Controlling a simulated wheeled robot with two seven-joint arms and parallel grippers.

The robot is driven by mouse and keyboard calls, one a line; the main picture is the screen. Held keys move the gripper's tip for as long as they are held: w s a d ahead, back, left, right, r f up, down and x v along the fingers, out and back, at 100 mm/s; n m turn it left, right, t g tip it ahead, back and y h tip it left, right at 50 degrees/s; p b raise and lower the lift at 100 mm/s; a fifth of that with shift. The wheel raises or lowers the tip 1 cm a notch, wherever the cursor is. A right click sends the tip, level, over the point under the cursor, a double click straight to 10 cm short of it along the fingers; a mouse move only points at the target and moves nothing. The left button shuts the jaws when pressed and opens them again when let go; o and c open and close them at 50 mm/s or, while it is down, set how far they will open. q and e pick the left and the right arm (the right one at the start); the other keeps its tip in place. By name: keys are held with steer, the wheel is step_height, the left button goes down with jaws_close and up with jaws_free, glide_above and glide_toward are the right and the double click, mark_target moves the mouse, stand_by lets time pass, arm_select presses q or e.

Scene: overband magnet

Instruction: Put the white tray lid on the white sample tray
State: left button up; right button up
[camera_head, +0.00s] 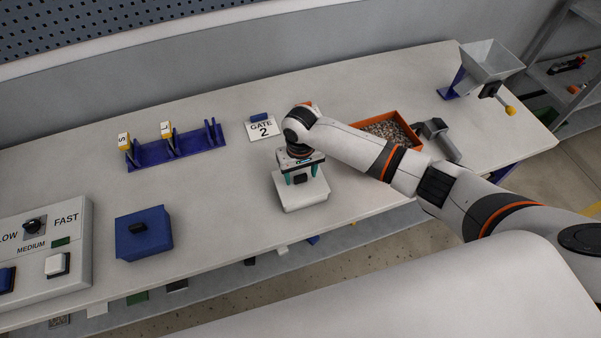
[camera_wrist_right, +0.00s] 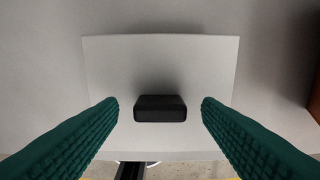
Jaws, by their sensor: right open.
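The white tray lid (camera_head: 313,186) with its black handle (camera_head: 300,179) lies on top of the white sample tray (camera_head: 306,203), near the front edge of the table. It looks level, but the exact fit at the rim is too small to tell. In the right wrist view the lid (camera_wrist_right: 160,65) is a pale rectangle with the black handle (camera_wrist_right: 160,108) in its middle. My right gripper (camera_head: 300,176) points down over the lid. Its green fingers (camera_wrist_right: 160,106) are open on either side of the handle, with a gap on both sides. My left gripper is out of view.
A blue box with a black knob (camera_head: 144,235) stands left, beside a speed control panel (camera_head: 75,262). Behind are a blue rack (camera_head: 180,149) with yellow tags and a GATE 2 sign (camera_head: 262,129). Right are an orange bin (camera_head: 411,124) of granules and a grey hopper (camera_head: 490,62).

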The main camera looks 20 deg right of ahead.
step_height(320, 180, up, 12)
steer(key=b, duration=0.1)
steer(key=shift+f, duration=0.25)
stand_by(0.5)
